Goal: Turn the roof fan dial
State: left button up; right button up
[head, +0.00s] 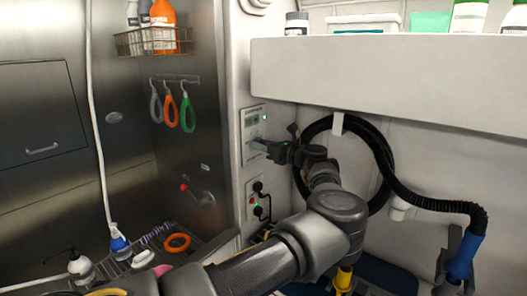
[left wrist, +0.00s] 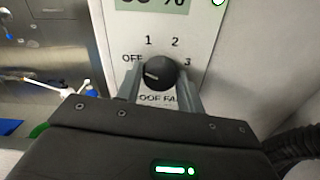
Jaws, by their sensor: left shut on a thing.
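The roof fan dial (left wrist: 160,73) is a round black knob on a white wall panel (left wrist: 110,35). Marks OFF, 1, 2 and 3 run around it, and a partly covered label is below it. Its pale pointer line is on the left side, toward OFF. My left gripper (left wrist: 160,85) is shut on the dial, one finger on each side. In the head view, my left gripper (head: 262,147) reaches the panel (head: 253,122) from the right and hides the dial. My right gripper is not in view.
A socket plate with plugs (head: 255,205) is below the panel. A coiled black hose (head: 385,160) hangs to the right, under a white shelf (head: 390,80). A steel tub with hanging coloured loops (head: 187,112) is to the left.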

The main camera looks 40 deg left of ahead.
pick_arm(q)
jog(key=shift+m+b, duration=2.8)
jog(key=shift+m, duration=6.1)
jog(key=o, duration=1)
